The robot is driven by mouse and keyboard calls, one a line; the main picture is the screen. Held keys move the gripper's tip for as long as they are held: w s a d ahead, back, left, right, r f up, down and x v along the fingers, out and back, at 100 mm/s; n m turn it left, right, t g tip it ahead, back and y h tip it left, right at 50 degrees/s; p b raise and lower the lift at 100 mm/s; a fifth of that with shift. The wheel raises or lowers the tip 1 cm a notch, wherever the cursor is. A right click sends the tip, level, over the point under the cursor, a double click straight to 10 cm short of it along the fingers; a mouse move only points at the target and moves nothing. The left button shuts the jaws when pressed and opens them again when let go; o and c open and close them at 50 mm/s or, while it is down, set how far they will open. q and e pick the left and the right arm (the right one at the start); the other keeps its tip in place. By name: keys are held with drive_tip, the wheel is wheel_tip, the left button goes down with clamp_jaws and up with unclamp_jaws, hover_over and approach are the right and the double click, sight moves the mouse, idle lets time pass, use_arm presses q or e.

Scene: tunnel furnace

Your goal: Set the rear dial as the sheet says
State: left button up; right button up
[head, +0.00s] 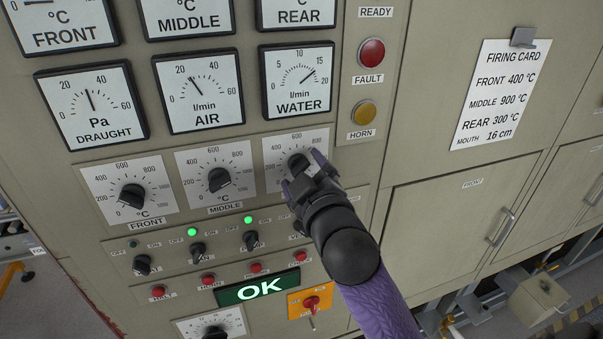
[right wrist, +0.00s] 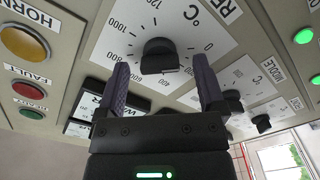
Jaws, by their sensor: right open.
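The rear dial (head: 297,160) is a black knob on a white scale plate, the right one of three in a row. My right gripper (head: 303,182) is in front of it and partly covers its plate. In the right wrist view the rear dial (right wrist: 160,56) shows between the tips of my open right gripper (right wrist: 162,72), with a gap on each side. I cannot tell its exact setting. The firing card (head: 502,92) hangs at the upper right and reads front 400 °C, middle 900 °C, rear 300 °C, mouth 16 cm. My left gripper is out of view.
The middle dial (head: 219,179) and front dial (head: 132,195) are to the left. Below are black switches, red buttons and a green OK display (head: 257,288). A red fault lamp (head: 371,53) and amber horn lamp (head: 364,112) are close by on the right.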

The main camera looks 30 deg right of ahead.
drive_tip(key=shift+w+d, duration=0.1)
drive_tip(key=shift+w, duration=0.25)
clamp_jaws()
drive_tip(key=shift+m, duration=0.3)
